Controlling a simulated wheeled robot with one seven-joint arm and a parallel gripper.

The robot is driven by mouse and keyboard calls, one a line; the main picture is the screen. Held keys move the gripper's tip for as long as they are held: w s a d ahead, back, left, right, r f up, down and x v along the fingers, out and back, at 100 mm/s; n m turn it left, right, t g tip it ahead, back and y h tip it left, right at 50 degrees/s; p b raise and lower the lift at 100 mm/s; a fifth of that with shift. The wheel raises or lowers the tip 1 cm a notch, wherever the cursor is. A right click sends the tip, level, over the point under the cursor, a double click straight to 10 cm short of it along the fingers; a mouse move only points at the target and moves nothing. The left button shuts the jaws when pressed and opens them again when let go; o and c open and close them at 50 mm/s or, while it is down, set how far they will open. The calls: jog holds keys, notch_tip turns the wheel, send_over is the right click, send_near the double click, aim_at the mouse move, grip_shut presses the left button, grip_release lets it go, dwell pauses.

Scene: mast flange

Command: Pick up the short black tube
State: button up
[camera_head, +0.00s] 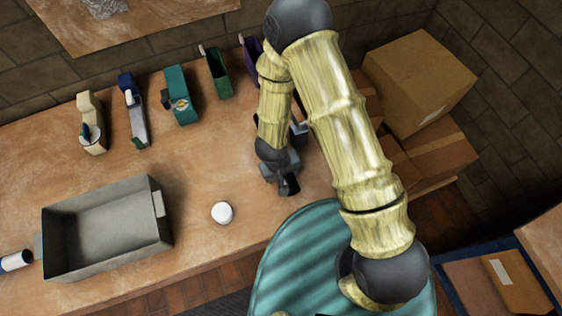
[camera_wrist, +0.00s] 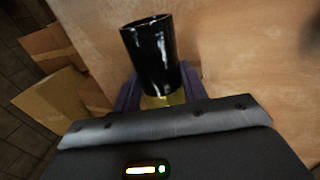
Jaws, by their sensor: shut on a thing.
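The short black tube (camera_wrist: 153,50) is glossy and fills the upper middle of the wrist view, its open end facing up in the picture. Its lower end sits between the dark purple fingers of my gripper (camera_wrist: 160,90), which is shut on it. A yellowish patch shows at its base, between the fingers. In the head view my gripper (camera_head: 284,172) is over the right part of the wooden table, near its front edge. A small dark piece shows at its tip there, but I cannot tell whether it is the tube or a finger.
A grey tray (camera_head: 158,204) stands at the table's left front, with a white round object (camera_head: 222,212) to its right. A white and dark blue cylinder (camera_head: 15,262) lies at the left edge. Several coloured holders, including a teal one (camera_head: 180,97), line the back. Cardboard boxes (camera_head: 418,82) stand right.

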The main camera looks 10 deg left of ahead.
notch_tip(320, 180, up, 18)
jog(key=p, duration=0.9)
